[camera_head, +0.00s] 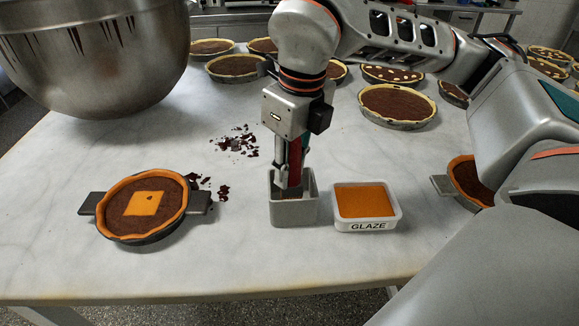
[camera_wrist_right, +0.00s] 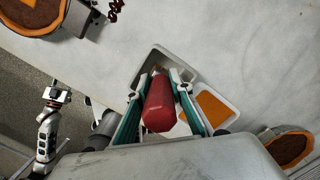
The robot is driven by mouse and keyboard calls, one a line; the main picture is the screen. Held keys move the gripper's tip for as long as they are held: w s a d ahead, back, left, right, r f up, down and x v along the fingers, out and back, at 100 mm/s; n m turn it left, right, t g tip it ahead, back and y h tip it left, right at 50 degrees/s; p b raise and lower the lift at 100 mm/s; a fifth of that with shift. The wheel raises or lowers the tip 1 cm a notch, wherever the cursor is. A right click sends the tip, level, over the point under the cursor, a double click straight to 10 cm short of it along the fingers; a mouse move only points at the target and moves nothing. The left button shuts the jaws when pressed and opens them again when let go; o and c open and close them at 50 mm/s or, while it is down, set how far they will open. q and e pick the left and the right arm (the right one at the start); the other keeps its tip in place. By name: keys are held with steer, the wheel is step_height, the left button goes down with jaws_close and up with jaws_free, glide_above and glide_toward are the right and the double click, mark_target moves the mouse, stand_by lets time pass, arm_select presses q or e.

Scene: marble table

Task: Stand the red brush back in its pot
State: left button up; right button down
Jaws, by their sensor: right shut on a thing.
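The red brush (camera_head: 295,165) is held upright in my right gripper (camera_head: 292,160), which is shut on its handle. The brush's lower end is inside the mouth of the square grey pot (camera_head: 294,213); the pot walls hide its tip, so I cannot tell whether it touches the bottom. In the right wrist view the red handle end (camera_wrist_right: 158,105) lies between the two fingers, with the pot's rim (camera_wrist_right: 150,55) beyond. A grey arm part, probably my left, shows small at the left of the wrist view; its gripper's state is unclear.
A white glaze tub (camera_head: 367,224) stands just right of the pot. Chocolate crumbs (camera_head: 236,143) lie behind. A large steel bowl (camera_head: 95,55) is at back left. Several tarts stand at the back. The front marble is clear.

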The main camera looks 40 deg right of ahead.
steer(key=shift+f, duration=0.1)
steer(key=shift+f, duration=0.15)
steer(key=c, duration=1.8)
jaws_free()
